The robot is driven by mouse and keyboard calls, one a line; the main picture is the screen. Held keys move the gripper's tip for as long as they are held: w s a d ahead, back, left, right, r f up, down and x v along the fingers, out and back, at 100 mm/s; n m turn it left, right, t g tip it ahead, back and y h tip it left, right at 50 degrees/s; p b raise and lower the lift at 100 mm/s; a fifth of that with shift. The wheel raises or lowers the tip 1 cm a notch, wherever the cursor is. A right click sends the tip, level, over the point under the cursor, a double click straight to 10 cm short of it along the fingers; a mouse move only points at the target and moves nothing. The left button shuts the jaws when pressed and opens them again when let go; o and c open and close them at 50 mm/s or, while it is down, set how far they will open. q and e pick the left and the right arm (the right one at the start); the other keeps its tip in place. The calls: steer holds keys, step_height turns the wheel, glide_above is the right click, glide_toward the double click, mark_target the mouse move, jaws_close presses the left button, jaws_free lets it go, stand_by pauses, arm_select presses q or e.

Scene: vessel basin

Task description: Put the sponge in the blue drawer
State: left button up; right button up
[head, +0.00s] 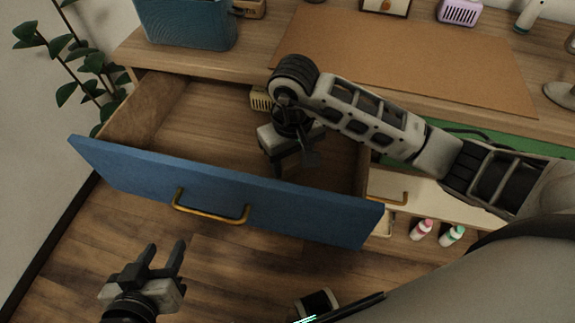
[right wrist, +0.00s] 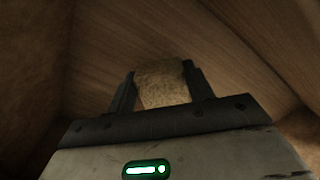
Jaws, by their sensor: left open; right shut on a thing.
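The blue drawer (head: 225,191) is pulled open, its wooden inside showing in the head view. My right gripper (head: 290,165) is over the inside of the drawer, pointing down, near its right side. In the right wrist view my right gripper (right wrist: 162,90) is shut on the tan sponge (right wrist: 162,84), which sits between the two fingers with wooden surfaces around it. In the head view the sponge is hidden by the gripper; I cannot tell whether it touches the drawer floor. My left gripper (head: 162,260) is open and empty, in front of the drawer.
A gold handle (head: 211,211) sticks out of the drawer front. A blue basket (head: 188,25) and a brown mat (head: 400,62) are on the desktop above. A small yellowish slotted thing (head: 261,99) shows beside my right wrist. Two small bottles (head: 437,232) stand lower right.

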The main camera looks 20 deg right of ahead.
mark_target(292, 160)
steer(key=shift+f, duration=2)
steer(key=shift+f+b, duration=0.15)
steer(key=shift+b, duration=0.15)
steer(key=o, duration=0.9)
steer(key=shift+r, duration=0.4)
step_height(292, 160, up, 12)
steer(key=shift+f+p, duration=0.25)
steer(key=shift+p, duration=0.2)
